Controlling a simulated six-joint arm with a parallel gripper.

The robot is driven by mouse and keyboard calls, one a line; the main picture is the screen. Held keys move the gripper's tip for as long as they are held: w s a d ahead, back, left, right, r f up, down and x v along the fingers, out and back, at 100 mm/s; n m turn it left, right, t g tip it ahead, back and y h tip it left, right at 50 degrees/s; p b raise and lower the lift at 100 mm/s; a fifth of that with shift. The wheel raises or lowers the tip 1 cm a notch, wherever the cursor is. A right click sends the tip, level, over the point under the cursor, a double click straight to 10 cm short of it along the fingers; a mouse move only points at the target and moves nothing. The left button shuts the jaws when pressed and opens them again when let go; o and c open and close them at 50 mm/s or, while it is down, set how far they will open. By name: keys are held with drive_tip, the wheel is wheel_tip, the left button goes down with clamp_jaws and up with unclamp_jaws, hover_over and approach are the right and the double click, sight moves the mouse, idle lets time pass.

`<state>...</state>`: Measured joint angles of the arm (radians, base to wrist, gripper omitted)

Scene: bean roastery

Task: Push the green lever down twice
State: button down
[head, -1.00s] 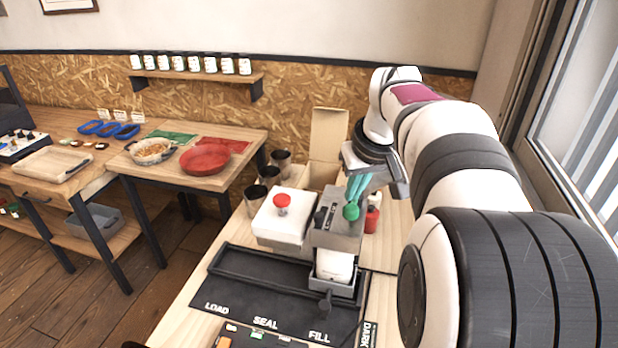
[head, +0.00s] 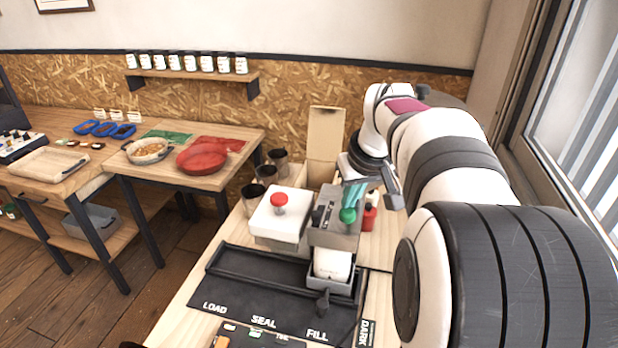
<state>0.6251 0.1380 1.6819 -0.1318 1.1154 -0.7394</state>
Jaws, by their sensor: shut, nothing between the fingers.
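The green lever's round knob (head: 348,215) shows at the right side of the grey machine (head: 335,236) on the near bench. My gripper (head: 350,204) is shut and empty, its teal fingers pointing down. The fingertips are right at the top of the green knob and appear to touch it; they hide the knob's upper part. The lever's arm is mostly hidden behind the fingers and the machine. A white bag or pouch (head: 332,264) sits at the machine's front, in a grey holder.
A white box with a red knob (head: 279,199) stands left of the machine. A red bottle (head: 369,217) stands close to its right. Dark metal cups (head: 266,174) and an open cardboard box (head: 325,133) are behind. A black mat (head: 240,301) marked LOAD, SEAL, FILL lies in front.

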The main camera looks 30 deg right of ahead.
drive_tip(key=shift+f, duration=1.15)
drive_tip(key=shift+r, duration=3.05)
drive_tip(key=s+a+f+m+g+y, duration=0.1)
drive_tip(key=s+a+f, duration=0.2)
drive_tip(key=s+a, duration=0.5)
drive_tip(key=s+a+f+g+y, duration=0.1)
drive_tip(key=s+a+f, duration=0.2)
drive_tip(key=a, duration=0.8)
drive_tip(key=s+a+f+g, duration=0.1)
drive_tip(key=s+a+f, duration=0.2)
drive_tip(key=s, duration=0.3)
drive_tip(key=s+a+f+m+g+y, duration=0.1)
drive_tip(key=s+a+f, duration=0.2)
drive_tip(key=s, duration=0.4)
drive_tip(key=shift+a+f+m+g, duration=0.3)
drive_tip(key=shift+a, duration=0.3)
